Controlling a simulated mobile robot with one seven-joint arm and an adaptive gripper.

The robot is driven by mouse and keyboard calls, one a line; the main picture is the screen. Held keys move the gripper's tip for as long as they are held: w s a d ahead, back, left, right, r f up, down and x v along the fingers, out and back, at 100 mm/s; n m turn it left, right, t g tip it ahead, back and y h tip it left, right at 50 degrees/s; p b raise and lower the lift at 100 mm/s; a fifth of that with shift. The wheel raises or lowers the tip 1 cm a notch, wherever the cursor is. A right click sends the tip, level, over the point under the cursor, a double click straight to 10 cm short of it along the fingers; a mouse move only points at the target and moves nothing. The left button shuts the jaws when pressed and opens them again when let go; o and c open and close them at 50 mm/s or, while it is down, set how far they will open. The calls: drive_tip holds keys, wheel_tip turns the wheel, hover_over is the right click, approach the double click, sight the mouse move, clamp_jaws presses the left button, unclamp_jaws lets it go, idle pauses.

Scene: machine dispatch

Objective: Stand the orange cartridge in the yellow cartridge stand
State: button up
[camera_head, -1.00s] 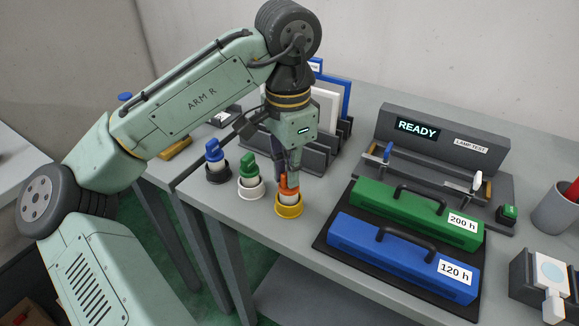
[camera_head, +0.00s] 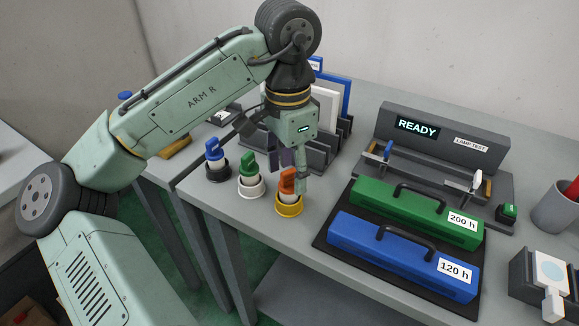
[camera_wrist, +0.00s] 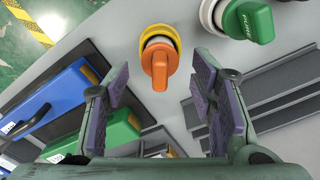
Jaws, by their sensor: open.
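The orange cartridge (camera_head: 287,181) stands upright in the yellow cartridge stand (camera_head: 289,209) near the table's front edge. In the wrist view the orange cartridge (camera_wrist: 160,62) sits inside the ring of the yellow stand (camera_wrist: 150,33). My gripper (camera_head: 294,170) is open around the cartridge's top, just above the stand. In the wrist view my gripper's two purple-padded fingers (camera_wrist: 160,95) are spread wide, one on each side of the orange handle, apart from it.
A green cartridge (camera_head: 250,178) in a white stand and a blue cartridge (camera_head: 214,160) in a dark stand are to the left. A green case (camera_head: 400,208) and a blue case (camera_head: 385,255) lie to the right. A grey rack (camera_head: 318,155) stands behind.

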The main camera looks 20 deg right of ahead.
idle(0.5)
drive_tip(key=shift+r+p, duration=0.75)
drive_tip(key=shift+r, duration=2.25)
